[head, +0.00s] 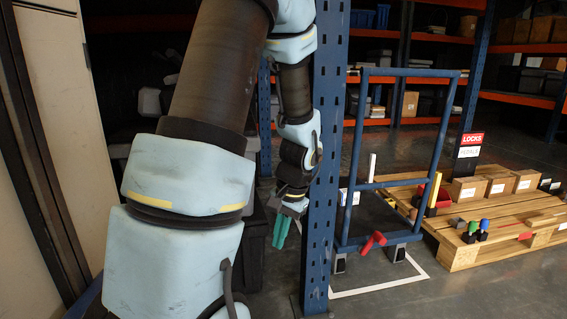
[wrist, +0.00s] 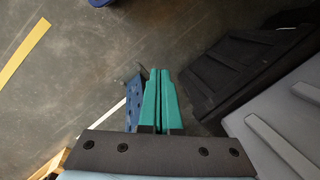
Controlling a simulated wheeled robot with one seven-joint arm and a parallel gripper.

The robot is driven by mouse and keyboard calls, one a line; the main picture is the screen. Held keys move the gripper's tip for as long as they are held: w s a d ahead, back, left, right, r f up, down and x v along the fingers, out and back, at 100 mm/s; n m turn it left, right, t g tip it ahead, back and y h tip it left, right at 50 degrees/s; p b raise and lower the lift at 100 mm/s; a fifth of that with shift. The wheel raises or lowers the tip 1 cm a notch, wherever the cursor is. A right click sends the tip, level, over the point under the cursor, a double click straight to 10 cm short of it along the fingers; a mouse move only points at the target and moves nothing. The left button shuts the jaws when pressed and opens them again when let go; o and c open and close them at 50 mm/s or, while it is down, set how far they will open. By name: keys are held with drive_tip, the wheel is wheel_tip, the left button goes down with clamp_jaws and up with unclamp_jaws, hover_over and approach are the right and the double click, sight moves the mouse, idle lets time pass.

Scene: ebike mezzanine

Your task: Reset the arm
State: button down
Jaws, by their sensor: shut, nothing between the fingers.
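My gripper (head: 282,230) has green fingers and hangs pointing down at the end of my arm, near the middle of the head view. In the wrist view the two green fingers (wrist: 159,98) lie side by side, shut, with nothing between them. Bare floor shows beyond the fingertips. In the head view the gripper is just left of a blue perforated rack post (head: 325,170). The post also shows close to the fingers in the wrist view (wrist: 134,100).
A blue trolley (head: 405,75) stands right of the post, with a red pedal-like part at its front. A wooden pallet (head: 463,256) with boxes is further right. Dark bins (wrist: 235,70) stand beside my gripper. Grey floor (head: 440,295) at front right is clear.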

drive_tip(key=s+a+r+n+t+h, duration=0.1)
drive_tip(key=s+a+r+n+h, duration=0.2)
drive_tip(key=s+a+r+n, duration=0.3)
wheel_tip(320, 180, up, 39)
drive_tip(key=m+p, duration=0.1)
drive_tip(key=p, duration=3.7)
drive_tip(key=shift+s+d+p, duration=0.15)
drive_tip(key=shift+s+p, duration=0.05)
drive_tip(key=shift+p, duration=0.2)
